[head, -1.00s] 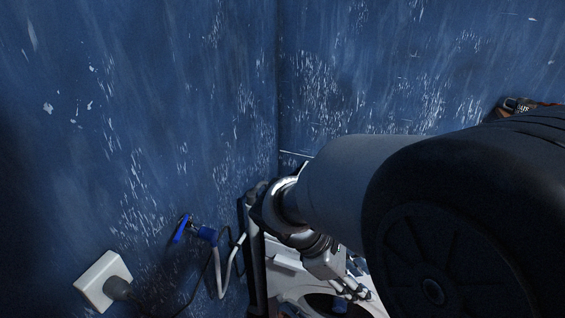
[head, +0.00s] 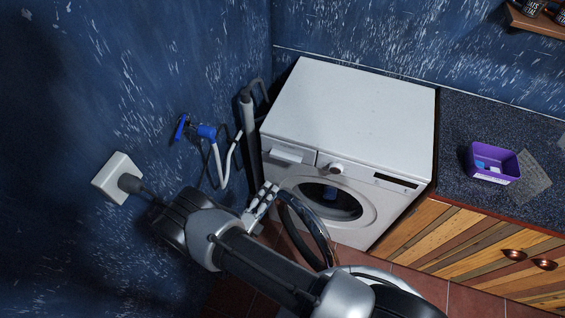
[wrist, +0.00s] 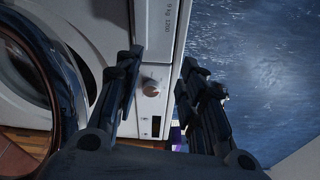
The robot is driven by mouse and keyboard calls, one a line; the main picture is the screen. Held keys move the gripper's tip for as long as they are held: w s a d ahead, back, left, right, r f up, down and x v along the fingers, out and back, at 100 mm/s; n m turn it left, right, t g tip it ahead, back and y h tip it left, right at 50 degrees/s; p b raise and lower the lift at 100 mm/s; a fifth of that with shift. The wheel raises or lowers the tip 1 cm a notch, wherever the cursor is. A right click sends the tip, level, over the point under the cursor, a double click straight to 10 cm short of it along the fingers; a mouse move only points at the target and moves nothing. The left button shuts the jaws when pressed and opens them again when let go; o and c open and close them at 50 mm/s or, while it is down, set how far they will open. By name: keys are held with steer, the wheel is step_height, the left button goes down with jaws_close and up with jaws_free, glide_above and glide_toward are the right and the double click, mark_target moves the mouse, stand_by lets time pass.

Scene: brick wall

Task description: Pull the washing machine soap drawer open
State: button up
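The white washing machine (head: 345,105) stands in the corner. Its soap drawer (head: 287,155) is at the left end of the front panel, left of the round knob (head: 332,168). I cannot tell whether the drawer sticks out slightly. In the wrist view, the panel part with printed text (wrist: 166,25) looks like the drawer front, and the knob (wrist: 151,88) shows between my fingers. My gripper (head: 268,197) is in front of the machine, below and left of the drawer in the head view. In the wrist view my gripper (wrist: 158,85) has its fingers apart, with nothing held.
The round machine door (head: 308,225) stands open beside my gripper. A hose (head: 226,165), a blue tap (head: 195,129) and a socket (head: 115,178) are on the left wall. A counter (head: 455,130) with a purple tub (head: 493,165) adjoins the machine on the right.

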step_height(320, 180, down, 4)
steer(key=s+a+r+n+t+y, duration=0.1)
steer(key=s+n+y, duration=0.1)
steer(key=n, duration=0.1)
steer(key=n+b, duration=0.1)
steer(key=b, duration=0.1)
glide_toward(285, 160)
steer(key=shift+t+y, duration=0.3)
steer(key=x, duration=0.8)
steer(key=shift+s+d+f, duration=0.1)
steer(key=shift+d+f, duration=0.05)
steer(key=shift+f, duration=0.15)
steer(key=shift+c, duration=0.3)
steer(key=shift+s, duration=0.1)
jaws_close()
steer(key=shift+f, duration=0.1)
